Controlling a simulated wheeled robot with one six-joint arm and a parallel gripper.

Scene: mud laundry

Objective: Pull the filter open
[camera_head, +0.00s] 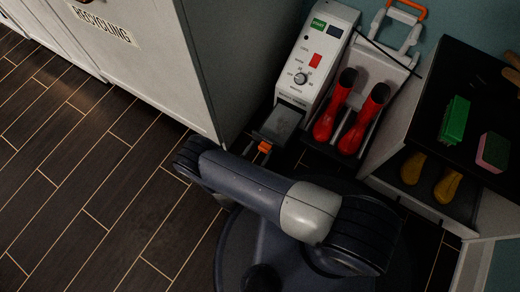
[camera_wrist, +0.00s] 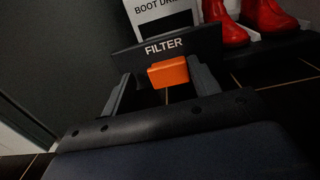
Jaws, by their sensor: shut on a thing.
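The filter is a dark grey drawer (camera_head: 278,123) low at the front of the white boot dryer (camera_head: 318,60); in the head view it stands out from the dryer's base. Its front panel, marked FILTER, fills the upper middle of the wrist view (camera_wrist: 205,45). An orange handle (camera_wrist: 168,72) sticks out of the panel; it also shows in the head view (camera_head: 265,147). My gripper (camera_wrist: 166,76) is shut on the orange handle, one finger on each side. In the head view my arm hides most of the gripper.
A tall grey cabinet (camera_head: 150,60) marked RECYCLING stands close on the left. Red boots (camera_head: 350,110) stand on the rack to the right. A dark-topped bench (camera_head: 450,70) with a green brush (camera_head: 454,120) and yellow shoes below is farther right. Open tiled floor lies at lower left.

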